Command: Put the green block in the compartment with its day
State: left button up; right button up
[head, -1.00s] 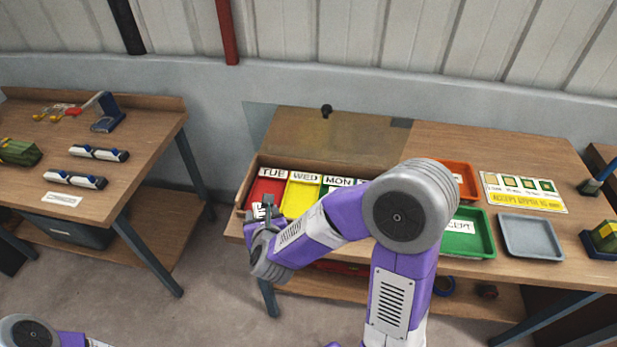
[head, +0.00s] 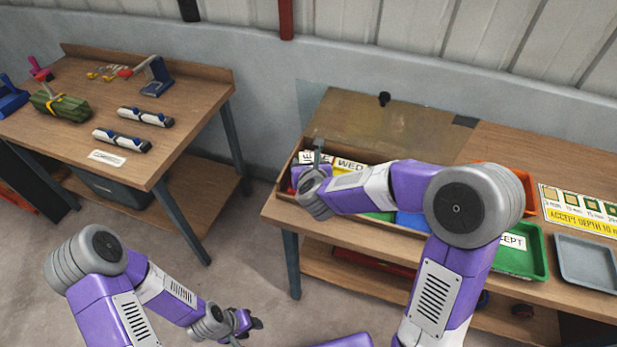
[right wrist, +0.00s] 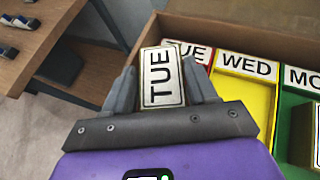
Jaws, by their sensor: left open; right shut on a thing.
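My right gripper (right wrist: 162,85) is shut on a block (right wrist: 161,78) whose white face reads TUE; its side colour is hard to tell. In the wrist view the block appears just left of the TUE label on the wooden divided tray (right wrist: 232,32). In the head view my right gripper (head: 318,152) is at the tray's left end, partly covering the TUE label. The compartments are labelled TUE, WED (right wrist: 245,100) and MON; the TUE one is mostly hidden behind gripper and block. My left gripper (head: 248,324) is open and empty, low over the floor.
A second block-like thing (right wrist: 315,135) shows partly in the green MON compartment. A green ACCEPT tray (head: 530,262) and a grey tray (head: 588,262) stand to the right. The left table (head: 185,100) holds tools and a green bundle (head: 60,106). Floor between the tables is clear.

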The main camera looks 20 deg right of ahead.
notch_tip(320, 180, down, 4)
jog(key=shift+f+b, duration=0.1)
jog(key=shift+b, duration=0.55)
jog(key=o, duration=1.1)
jog(key=shift+s+r, duration=0.1)
jog(key=shift+r, duration=0.2)
jog(key=p+v, duration=0.2)
jog(key=v, duration=0.9)
jog(key=shift+s+a, duration=0.1)
jog(key=shift+s, duration=0.3)
